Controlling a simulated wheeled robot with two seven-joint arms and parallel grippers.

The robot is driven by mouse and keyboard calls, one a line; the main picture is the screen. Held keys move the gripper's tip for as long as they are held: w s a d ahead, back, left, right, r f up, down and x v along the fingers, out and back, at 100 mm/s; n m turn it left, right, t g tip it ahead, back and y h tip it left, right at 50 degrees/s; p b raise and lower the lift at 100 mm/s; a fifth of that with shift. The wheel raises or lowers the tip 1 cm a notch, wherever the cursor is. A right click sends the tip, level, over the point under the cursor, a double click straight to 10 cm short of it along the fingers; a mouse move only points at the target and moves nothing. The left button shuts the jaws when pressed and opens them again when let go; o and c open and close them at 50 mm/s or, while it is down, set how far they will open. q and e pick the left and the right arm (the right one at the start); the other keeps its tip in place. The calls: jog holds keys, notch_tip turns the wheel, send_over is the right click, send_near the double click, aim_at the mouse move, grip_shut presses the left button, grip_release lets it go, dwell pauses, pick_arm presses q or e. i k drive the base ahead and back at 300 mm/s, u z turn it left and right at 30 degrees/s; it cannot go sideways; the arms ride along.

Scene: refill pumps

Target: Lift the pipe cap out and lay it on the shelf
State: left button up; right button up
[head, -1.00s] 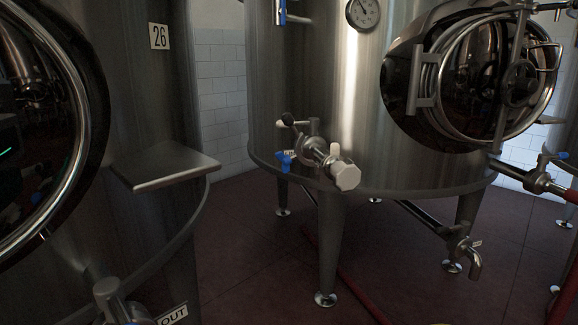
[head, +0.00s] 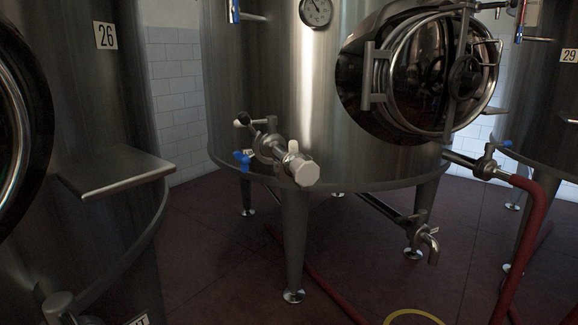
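A pale, many-sided pipe cap (head: 306,173) sits on the end of a short steel pipe that sticks out from the lower front of the middle tank (head: 270,110). A white piece (head: 293,148) stands up just behind the cap. A flat steel shelf (head: 115,176) is fixed to the side of the left tank marked 26, and its top is bare. Neither of my grippers is in view.
A round manway door (head: 440,75) juts from the middle tank's upper right. A blue-handled valve (head: 243,158) sits left of the pipe. A red hose (head: 527,235) hangs at right. A yellow ring (head: 413,317) lies at the bottom edge.

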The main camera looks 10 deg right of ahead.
aim_at(306, 173)
jog(key=z, duration=1.5)
jog(key=i, duration=1.05)
jog(key=u, duration=2.85)
